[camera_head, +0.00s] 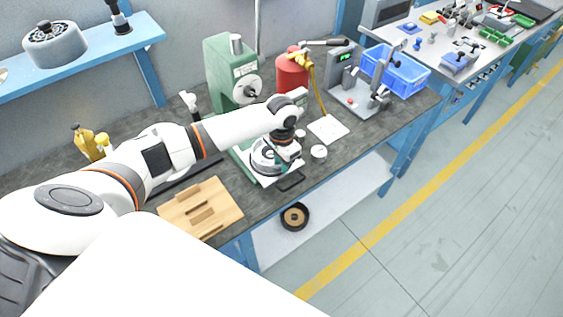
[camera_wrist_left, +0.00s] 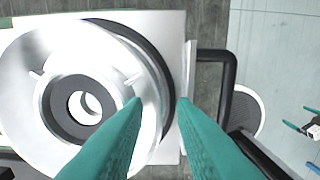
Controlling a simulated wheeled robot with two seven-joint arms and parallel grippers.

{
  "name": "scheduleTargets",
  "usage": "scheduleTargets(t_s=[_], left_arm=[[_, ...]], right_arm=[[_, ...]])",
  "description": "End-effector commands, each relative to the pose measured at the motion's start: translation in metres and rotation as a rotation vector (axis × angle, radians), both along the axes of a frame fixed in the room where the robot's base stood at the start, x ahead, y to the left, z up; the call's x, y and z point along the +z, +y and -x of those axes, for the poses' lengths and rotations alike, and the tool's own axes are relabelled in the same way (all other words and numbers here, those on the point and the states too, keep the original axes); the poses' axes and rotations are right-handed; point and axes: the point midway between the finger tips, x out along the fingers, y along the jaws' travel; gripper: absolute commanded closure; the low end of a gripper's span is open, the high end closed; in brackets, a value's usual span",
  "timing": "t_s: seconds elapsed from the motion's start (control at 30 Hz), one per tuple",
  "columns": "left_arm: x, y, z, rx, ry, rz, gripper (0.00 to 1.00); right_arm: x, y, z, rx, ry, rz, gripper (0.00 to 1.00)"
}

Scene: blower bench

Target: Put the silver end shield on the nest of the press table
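The silver end shield (camera_wrist_left: 60,50), a round part with a raised hub and centre hole, lies flat over the pale plate of the press table (camera_wrist_left: 165,20). It also shows under my left gripper in the head view (camera_head: 262,158). A dark ring edge shows along its right side. My left gripper (camera_wrist_left: 159,100) has its teal fingers apart, one over the shield's face and one outside its right rim. I cannot tell whether they touch it. The nest is hidden under the shield. Teal finger-like pieces, apparently my right gripper (camera_wrist_left: 303,130), show small and cut off at the wrist view's right edge.
The green press (camera_head: 228,75) stands behind. A black handle (camera_head: 290,181) sticks out in front. A wooden block (camera_head: 222,203) lies left; a white pad (camera_head: 328,129), small round part (camera_head: 319,152) and grey fixture (camera_head: 350,95) are right. A red cylinder (camera_head: 291,75) stands behind.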

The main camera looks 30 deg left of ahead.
Motion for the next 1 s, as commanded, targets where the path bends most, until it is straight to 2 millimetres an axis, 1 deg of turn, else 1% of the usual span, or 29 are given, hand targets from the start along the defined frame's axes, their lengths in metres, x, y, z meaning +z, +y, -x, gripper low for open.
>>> scheduleTargets(t_s=[0.17,0.3,0.4,0.5,0.6,0.7,1.0], left_arm=[[0.033,0.0,-0.002,-0.002,-0.009,0.0,0.76],[0.064,0.0,-0.002,-0.002,-0.008,0.0,0.76],[0.084,0.0,-0.002,-0.001,-0.007,0.002,0.76],[0.099,0.0,-0.001,0.0,-0.005,0.002,0.76],[0.11,0.0,-0.001,-0.001,-0.004,0.002,0.76],[0.115,0.0,-0.001,0.0,-0.004,0.002,0.76],[0.117,0.0,-0.001,0.0,-0.002,0.001,0.76]], right_arm=[[-0.003,0.0,0.001,0.001,0.001,0.0,0.0],[-0.007,0.0,0.001,0.001,0.002,0.001,0.0],[-0.009,-0.001,0.001,0.001,0.002,0.001,0.0],[-0.01,-0.001,0.001,0.001,0.002,0.001,0.0],[-0.011,-0.002,0.001,0.002,0.002,0.003,0.0],[-0.011,-0.003,0.001,0.002,0.002,0.004,0.0],[-0.011,-0.004,0.001,0.002,0.002,0.005,0.0]])
